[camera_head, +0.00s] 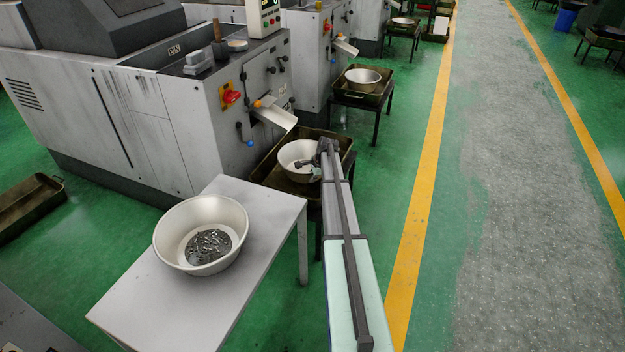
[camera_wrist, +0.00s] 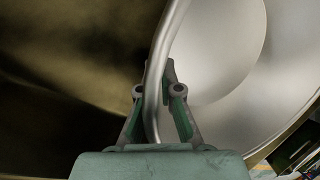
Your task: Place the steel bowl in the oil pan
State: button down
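The steel bowl (camera_head: 291,153) is at the dark oil pan (camera_head: 345,151) beside the nearest machine. It looks empty and roughly level, inside or just above the pan; I cannot tell whether it touches the pan floor. My gripper (camera_head: 318,158) is at the bowl's right side. In the wrist view, the rim of the bowl (camera_wrist: 226,75) runs between the two fingers of my gripper (camera_wrist: 158,88). The fingers look closed against the rim, one on each side. The pan's dark floor (camera_wrist: 60,70) fills the left of that view.
A second bowl (camera_head: 175,225) with dark metal parts stands on the grey table (camera_head: 165,315) in front. A machine chute (camera_head: 274,116) hangs just above the pan's back side. Another pan and bowl (camera_head: 362,78) stand farther back. The aisle (camera_head: 510,200) at right is clear.

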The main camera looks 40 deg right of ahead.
jog(key=c, duration=1.8)
grip_release()
jog(key=shift+f, duration=0.1)
jog(key=o, duration=0.5)
jog(key=p+v, duration=0.3)
jog(key=v, duration=0.9)
